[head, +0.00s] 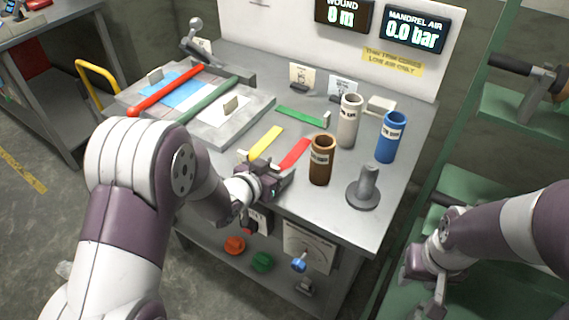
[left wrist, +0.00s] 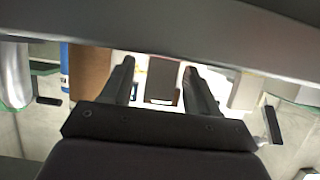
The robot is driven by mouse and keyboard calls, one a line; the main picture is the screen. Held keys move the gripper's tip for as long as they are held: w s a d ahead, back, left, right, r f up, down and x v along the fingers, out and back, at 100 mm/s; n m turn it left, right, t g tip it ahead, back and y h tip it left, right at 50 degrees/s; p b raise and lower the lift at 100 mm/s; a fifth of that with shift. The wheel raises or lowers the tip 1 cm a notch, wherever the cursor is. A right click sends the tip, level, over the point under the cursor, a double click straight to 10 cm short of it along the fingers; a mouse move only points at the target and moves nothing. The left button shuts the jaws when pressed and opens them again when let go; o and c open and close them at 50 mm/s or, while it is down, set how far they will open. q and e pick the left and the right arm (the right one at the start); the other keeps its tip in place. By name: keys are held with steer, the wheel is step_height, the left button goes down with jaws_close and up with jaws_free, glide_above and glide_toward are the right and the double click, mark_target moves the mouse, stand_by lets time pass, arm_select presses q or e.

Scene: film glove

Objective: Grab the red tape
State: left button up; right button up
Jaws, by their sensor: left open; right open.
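The red tape (head: 295,153) is a short flat strip lying on the grey bench, between a yellow strip (head: 266,142) and a brown tube (head: 321,160). My left gripper (head: 283,181) is open and empty at the bench's front edge, just on the near side of the red tape and apart from it. In the left wrist view its two fingers (left wrist: 160,88) stand apart; the strip cannot be made out clearly there. My right gripper (head: 430,292) is open at the lower right, away from the bench top.
A beige tube (head: 349,121), a blue tube (head: 391,137) and a grey post on a round base (head: 365,188) stand to the right. A green strip (head: 303,116) lies behind. A raised board (head: 235,124) with red and green rods is at the left. A green rack (head: 520,125) bounds the right.

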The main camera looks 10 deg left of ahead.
arm_select(q)
steer(key=shift+s+r, duration=0.1)
steer(key=c, duration=1)
